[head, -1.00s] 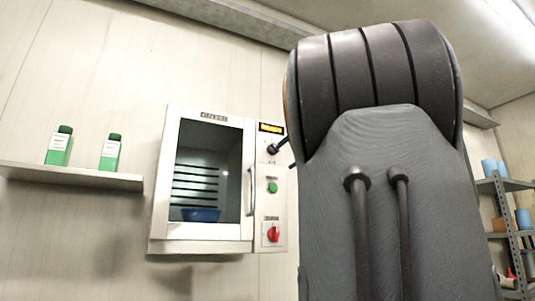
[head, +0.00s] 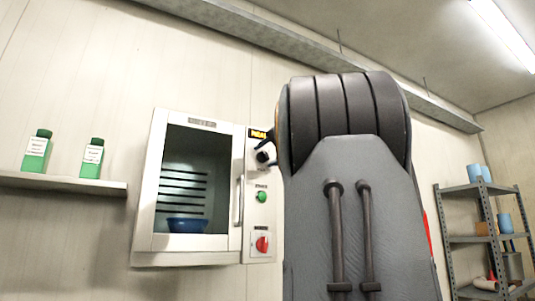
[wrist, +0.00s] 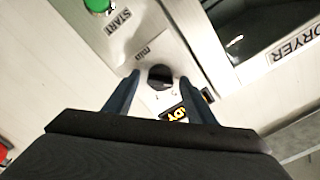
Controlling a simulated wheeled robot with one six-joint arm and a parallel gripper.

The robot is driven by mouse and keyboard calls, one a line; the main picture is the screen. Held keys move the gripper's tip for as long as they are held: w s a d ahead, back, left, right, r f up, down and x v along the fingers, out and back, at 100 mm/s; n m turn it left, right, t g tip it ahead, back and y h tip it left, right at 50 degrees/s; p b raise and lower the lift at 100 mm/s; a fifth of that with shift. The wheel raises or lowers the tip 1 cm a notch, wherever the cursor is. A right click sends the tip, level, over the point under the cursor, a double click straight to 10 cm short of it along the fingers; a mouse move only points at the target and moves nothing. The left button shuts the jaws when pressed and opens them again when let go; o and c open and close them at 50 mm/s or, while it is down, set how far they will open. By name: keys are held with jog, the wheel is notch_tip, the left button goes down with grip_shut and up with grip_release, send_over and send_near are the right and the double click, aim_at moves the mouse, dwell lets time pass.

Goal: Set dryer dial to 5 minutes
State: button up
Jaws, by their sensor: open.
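The dryer (head: 190,262) is a white wall cabinet with a glass door and a control strip on its right side. Its black dial (head: 262,157) sits high on that strip, below a small yellow-lit display (head: 258,133). In the wrist view the dial (wrist: 160,77) shows as a round dark knob near "min" lettering; its setting is too small to read. My gripper (wrist: 160,80) is open, with one blue finger on each side of the dial. I cannot tell whether the fingers touch it. In the head view my arm hides most of the gripper.
A green START button (head: 262,197) and a red knob (head: 262,244) sit below the dial. A blue bowl (head: 186,225) stands inside the dryer. A shelf (head: 60,184) with two green bottles is at left, and a metal rack (head: 480,238) at right.

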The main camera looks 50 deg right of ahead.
jog(key=c, duration=1)
jog(key=shift+c, duration=0.2)
jog(key=m, duration=0.4)
jog(key=m+p, duration=0.1)
jog(key=m, duration=0.3)
jog(key=shift+m, duration=0.3)
jog(key=shift+p, duration=0.3)
